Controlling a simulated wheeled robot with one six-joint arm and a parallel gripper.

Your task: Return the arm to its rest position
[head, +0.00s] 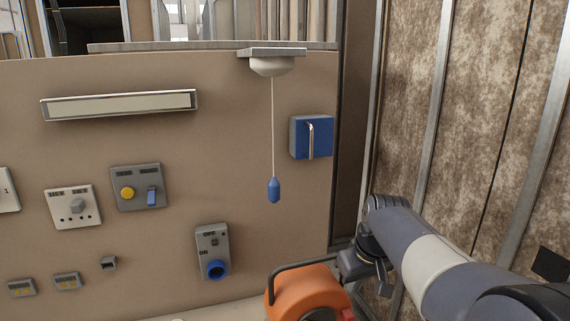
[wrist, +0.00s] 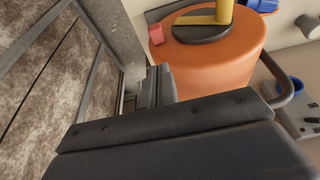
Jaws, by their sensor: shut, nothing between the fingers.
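My arm (head: 430,255) comes in from the lower right of the head view and bends down at its elbow close to the ribbed wall. Its far end hangs beside the orange drum-shaped body, low in the picture. My gripper (wrist: 152,88) shows in the wrist view with its fingers together and nothing between them. The orange body (wrist: 215,65) is close by, just right of the fingers in the wrist view. I cannot tell the exact gap.
A brown panel (head: 150,215) carries switches, a blue box with a lever (head: 311,137) and a pull cord with a blue handle (head: 274,190). A grey bar curves around the orange body (head: 305,295). The metal-ribbed wall (head: 480,130) stands close on the right.

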